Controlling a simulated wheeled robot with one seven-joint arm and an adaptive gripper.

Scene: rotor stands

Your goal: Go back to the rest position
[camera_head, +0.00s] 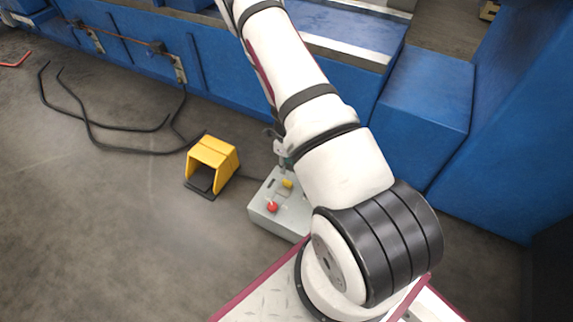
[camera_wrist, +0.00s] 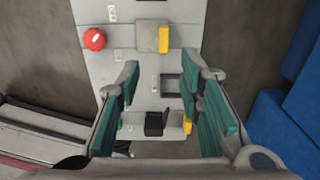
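My gripper (camera_wrist: 172,75) is open, its two teal-padded fingers wide apart with nothing between them. In the wrist view it is over a grey control box (camera_wrist: 125,50) that carries a red button (camera_wrist: 95,39), a yellow part (camera_wrist: 164,39) and a black switch (camera_wrist: 155,123). In the head view the same box (camera_head: 262,215) stands on the floor beside my base, with the red button (camera_head: 272,207) and a yellow button (camera_head: 287,184) on top. There my gripper (camera_head: 283,160) is mostly hidden behind my arm. I cannot tell whether it touches the box.
A yellow foot pedal (camera_head: 212,158) stands on the floor left of the box. Black cables (camera_head: 120,150) lie further left. A blue machine (camera_head: 140,50) runs along the back, and blue blocks (camera_head: 425,110) stand at right. The floor at front left is clear.

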